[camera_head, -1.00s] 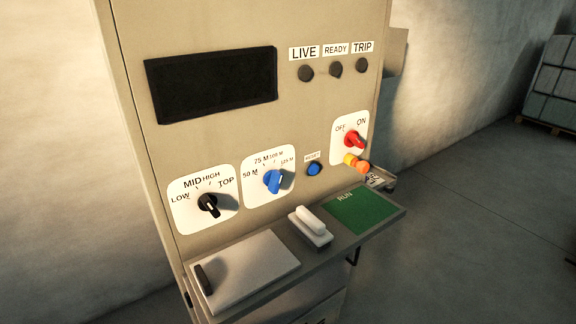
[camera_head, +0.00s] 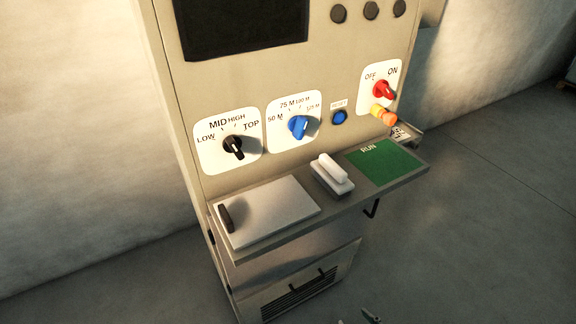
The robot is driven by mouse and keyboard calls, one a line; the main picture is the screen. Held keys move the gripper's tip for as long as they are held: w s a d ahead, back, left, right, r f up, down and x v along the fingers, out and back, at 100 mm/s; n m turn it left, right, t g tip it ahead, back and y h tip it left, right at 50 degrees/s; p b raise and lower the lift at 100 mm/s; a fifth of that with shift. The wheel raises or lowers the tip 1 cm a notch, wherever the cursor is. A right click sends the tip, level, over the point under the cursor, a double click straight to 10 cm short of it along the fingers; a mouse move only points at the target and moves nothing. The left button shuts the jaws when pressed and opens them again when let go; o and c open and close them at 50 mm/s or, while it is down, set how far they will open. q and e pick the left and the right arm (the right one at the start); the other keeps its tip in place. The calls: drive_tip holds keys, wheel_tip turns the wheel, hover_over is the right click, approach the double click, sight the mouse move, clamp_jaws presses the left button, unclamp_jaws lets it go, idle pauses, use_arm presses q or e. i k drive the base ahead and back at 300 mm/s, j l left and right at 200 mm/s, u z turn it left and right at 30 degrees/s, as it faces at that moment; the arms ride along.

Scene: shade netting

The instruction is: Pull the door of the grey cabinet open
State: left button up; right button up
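The grey-beige cabinet (camera_head: 330,60) stands upright in the middle of the head view, with a control panel above a sloping shelf. Below the shelf is its lower front (camera_head: 275,297), with a dark slatted vent (camera_head: 300,292) and a short dark handle (camera_head: 321,279). This front looks closed; its bottom runs out of the picture. Two small pointed tips (camera_head: 357,318) show at the bottom edge, right of the vent and apart from the cabinet. They look like fingertips of my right gripper, but too little shows to tell its state. My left gripper is not in view.
The shelf (camera_head: 300,226) juts out above the lower front, carrying a pale plate (camera_head: 268,212), a white block (camera_head: 332,176) and a green RUN pad (camera_head: 384,161). A dark hook (camera_head: 372,207) hangs under its right end. Floor at right is clear (camera_head: 480,220).

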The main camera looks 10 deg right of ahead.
sight(244, 280)
drive_tip(key=l+z, duration=0.35)
drive_tip(key=i+l+z, duration=0.1)
drive_tip(key=l+z, duration=0.2)
drive_tip(key=i+l+z, duration=0.15)
drive_tip(key=l+z, duration=0.2)
